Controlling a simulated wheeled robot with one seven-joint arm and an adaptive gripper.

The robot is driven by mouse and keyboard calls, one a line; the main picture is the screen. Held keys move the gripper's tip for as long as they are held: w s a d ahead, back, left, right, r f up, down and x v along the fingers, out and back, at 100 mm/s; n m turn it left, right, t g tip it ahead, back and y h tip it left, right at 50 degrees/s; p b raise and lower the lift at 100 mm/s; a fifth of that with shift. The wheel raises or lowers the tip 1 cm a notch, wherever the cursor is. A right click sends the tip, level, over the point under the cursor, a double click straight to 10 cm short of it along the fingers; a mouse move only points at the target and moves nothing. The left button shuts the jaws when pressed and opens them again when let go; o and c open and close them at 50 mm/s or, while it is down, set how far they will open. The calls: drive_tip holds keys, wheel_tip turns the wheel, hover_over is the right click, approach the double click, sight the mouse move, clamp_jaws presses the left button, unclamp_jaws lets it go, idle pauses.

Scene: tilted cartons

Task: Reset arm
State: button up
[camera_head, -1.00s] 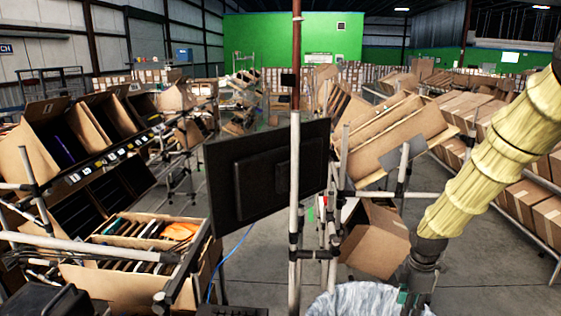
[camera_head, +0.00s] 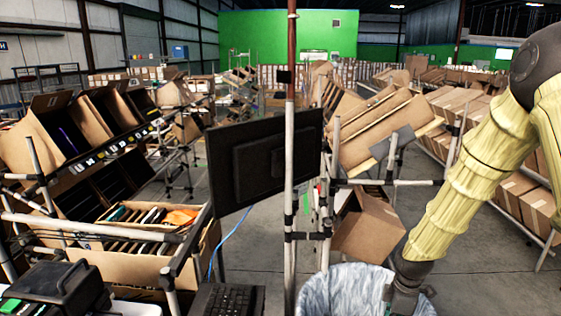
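My arm, in a pale yellow sleeve, comes in from the right edge and slopes down to the bottom middle. My gripper (camera_head: 398,300) is at its dark lower end, low in the picture, over or partly inside a round bin with a grey-white liner (camera_head: 335,290). Its fingers are too dark and too hidden to tell whether they are open or shut. Nothing held by it can be made out.
A dark monitor (camera_head: 262,160) hangs on a metal pole (camera_head: 290,215) left of the arm. A tilted carton (camera_head: 368,225) sits behind the bin. An open carton of folders (camera_head: 125,270) stands at left, below tilted cartons (camera_head: 95,125). Open floor (camera_head: 470,270) lies at right.

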drive_tip(key=s+a+f+m+b, duration=0.35)
drive_tip(key=s+f+m, duration=0.25)
drive_tip(key=s+f, duration=0.7)
drive_tip(key=s+a+f+m+b, duration=0.3)
drive_tip(key=s+a+f+m, duration=0.15)
drive_tip(key=s+f, duration=0.85)
drive_tip(key=s+f+m+b, duration=0.2)
drive_tip(key=s+f+m, duration=0.2)
drive_tip(key=s, duration=0.4)
drive_tip(key=shift+a+f, duration=0.2)
drive_tip(key=shift+f, duration=0.7)
drive_tip(key=shift+s+m, duration=0.1)
drive_tip(key=shift+m, duration=0.15)
